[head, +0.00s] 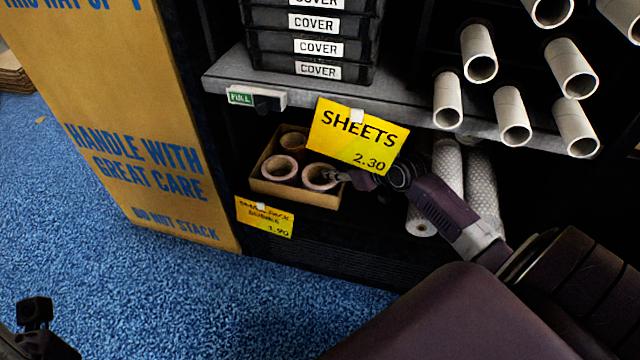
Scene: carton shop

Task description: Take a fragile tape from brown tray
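The brown tray (285,190) is a shallow cardboard box on the low shelf at the centre. Several tape rolls lie in it. One pale pinkish roll (279,167) lies at its left, a brown roll (293,140) at the back, and another pale roll (318,184) at the front right. My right gripper (333,176) reaches in from the right, its fingertips at the right rim of the front right roll. Whether the fingers are closed on that roll is too small to tell. My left gripper (36,325) shows partly at the bottom left corner, far from the tray.
A yellow SHEETS sign (357,136) hangs from the grey shelf (415,107) just above my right gripper. A yellow price tag (264,217) is at the tray's front. Cardboard tubes (513,116) and wrapped rolls stand right. A large carton (130,110) stands left; blue carpet (200,300) is clear.

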